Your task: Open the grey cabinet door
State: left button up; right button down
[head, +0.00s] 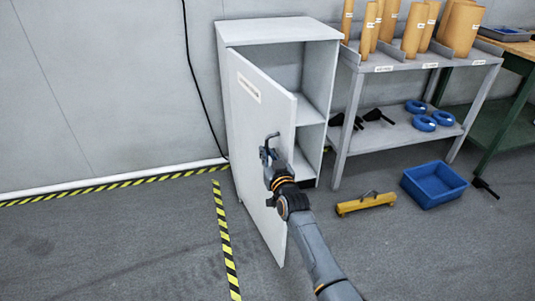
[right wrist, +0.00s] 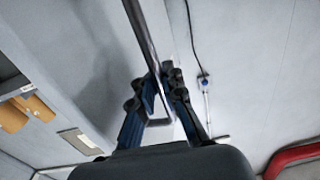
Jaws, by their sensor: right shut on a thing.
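The grey cabinet (head: 280,32) stands against the wall in the head view. Its door (head: 258,125) is hinged on the left and stands partly open, swung out toward me. Shelves and a bare interior show behind it. My right gripper (head: 268,155) is at the door's outer face near its free edge, shut on the door handle (head: 272,136). In the right wrist view the handle bar (right wrist: 143,38) runs down between the fingers of the right gripper (right wrist: 160,95). My left gripper is not in view.
Right of the cabinet stands a grey shelf table (head: 405,135) with brown rolls (head: 414,28) and blue rings (head: 424,123). A blue bin (head: 433,184) and a yellow tool (head: 366,203) lie on the floor. The floor left of the door is clear, with striped tape (head: 225,240).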

jog(key=c, duration=1.7)
grip_release()
jog(key=shift+s+d+f, duration=0.15)
jog(key=shift+f, duration=0.2)
jog(key=shift+r, duration=0.25)
jog(key=shift+s, duration=0.1)
jog(key=v, duration=0.7)
jog(key=shift+s+d, duration=0.1)
jog(key=shift+s, duration=0.05)
